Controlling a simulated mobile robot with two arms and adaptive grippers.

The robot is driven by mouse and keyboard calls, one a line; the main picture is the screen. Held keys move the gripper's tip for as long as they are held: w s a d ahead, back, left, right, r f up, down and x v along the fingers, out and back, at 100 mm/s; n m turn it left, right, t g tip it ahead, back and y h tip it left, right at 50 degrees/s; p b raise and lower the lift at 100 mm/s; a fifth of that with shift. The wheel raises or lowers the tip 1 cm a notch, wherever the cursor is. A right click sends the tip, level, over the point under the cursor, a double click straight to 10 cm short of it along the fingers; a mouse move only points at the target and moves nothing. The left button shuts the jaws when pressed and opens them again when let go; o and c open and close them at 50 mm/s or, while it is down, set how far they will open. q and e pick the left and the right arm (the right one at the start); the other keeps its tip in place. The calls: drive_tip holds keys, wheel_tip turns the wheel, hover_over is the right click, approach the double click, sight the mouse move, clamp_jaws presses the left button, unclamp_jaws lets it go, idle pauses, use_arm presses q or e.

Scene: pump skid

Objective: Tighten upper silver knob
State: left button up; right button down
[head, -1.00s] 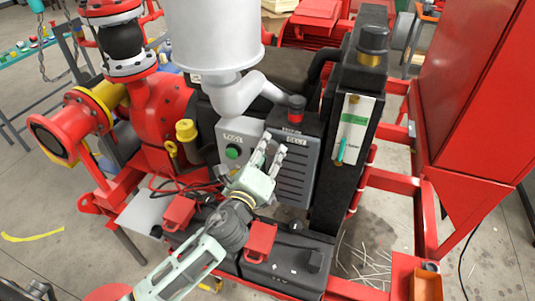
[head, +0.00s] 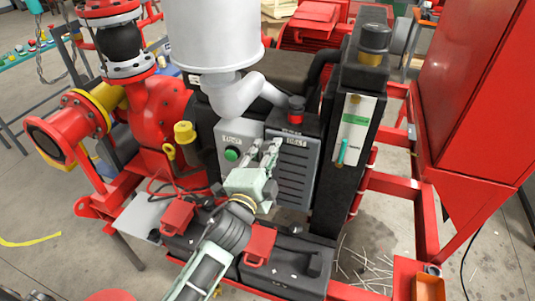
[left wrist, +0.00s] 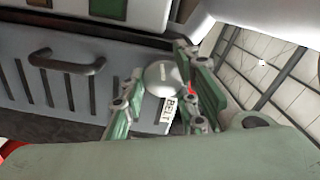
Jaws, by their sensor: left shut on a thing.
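The silver knob (left wrist: 163,76) shows in the left wrist view as a round, shiny head with a slot-like mark, beside a white BELT label (left wrist: 168,110). My left gripper (left wrist: 166,88) has its green and grey fingers on both sides of the knob and is shut on it. In the head view my left gripper (head: 263,152) reaches the front of the grey panel, beside the green button (head: 231,154); its fingers hide the knob there. I cannot make out a second silver knob. My right gripper is in neither view.
A louvred grey cover (head: 293,176) lies right of the fingers. A black column (head: 345,150) stands further right. Red-lidded black boxes (head: 283,265) sit below the arm.

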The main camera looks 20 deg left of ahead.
use_arm(q)
drive_tip(key=shift+s+d+f+n+p, duration=0.1)
drive_tip(key=shift+n+p, duration=0.35)
drive_tip(key=shift+n, duration=1.85)
drive_tip(key=shift+w+d+n+p, duration=0.15)
drive_tip(key=shift+n+p, duration=0.35)
drive_tip(key=shift+n, duration=1.8)
drive_tip(key=shift+s+d+f+n+p, duration=0.15)
drive_tip(key=shift+n+p, duration=0.3)
drive_tip(key=shift+n, duration=1.85)
drive_tip(key=shift+r, duration=0.1)
drive_tip(key=o, duration=1)
drive_tip(key=shift+d+r, duration=0.1)
drive_tip(key=shift+d, duration=0.05)
drive_tip(key=shift+a+r, duration=0.1)
drive_tip(key=shift+a, duration=0.1)
